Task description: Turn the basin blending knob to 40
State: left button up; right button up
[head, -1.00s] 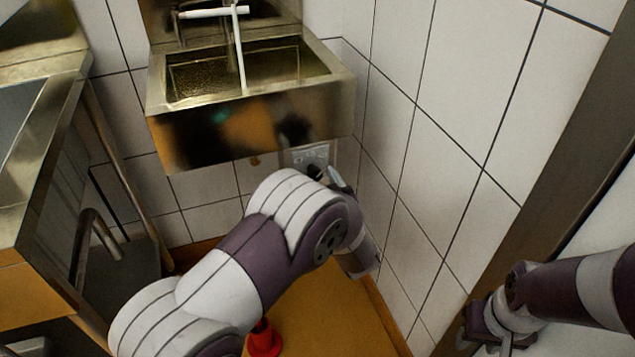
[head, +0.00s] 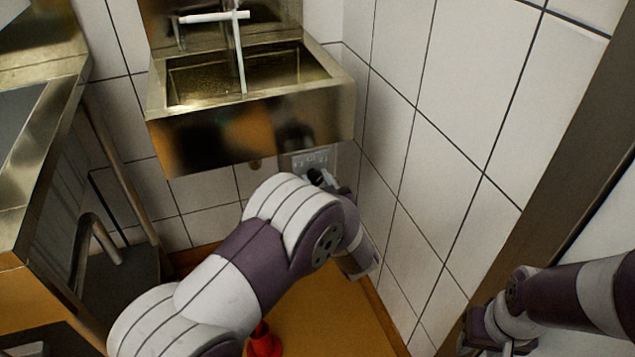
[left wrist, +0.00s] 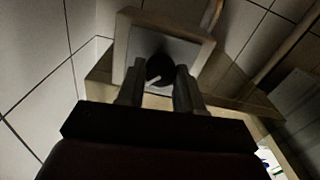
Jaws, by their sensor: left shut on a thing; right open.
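The blending knob (left wrist: 160,68) is a dark round knob with a white pointer mark, on a pale panel box in the left wrist view. The box's scale panel (head: 313,158) shows under the basin in the head view, its numbers too small to read. My left gripper (left wrist: 157,76) is shut on the knob, one finger on each side; it also shows in the head view (head: 322,180), where it hides the knob. The pointer's setting cannot be read. My right gripper (head: 488,335) is at the lower right, open and away from the basin.
The steel basin (head: 250,125) with a white tap (head: 240,55) hangs above the panel. A tiled wall (head: 430,120) stands close on the right. A steel counter (head: 35,150) is at the left. A red cone-like object (head: 264,342) stands on the floor.

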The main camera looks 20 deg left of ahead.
pick_arm(q)
jog(key=n+b, duration=0.1)
jog(key=n, duration=0.3)
jog(key=shift+f, duration=0.1)
jog(key=shift+s+n+b, duration=0.1)
jog(key=shift+n+b, duration=0.5)
jog(key=shift+n, duration=1.2)
jog(key=o, duration=1)
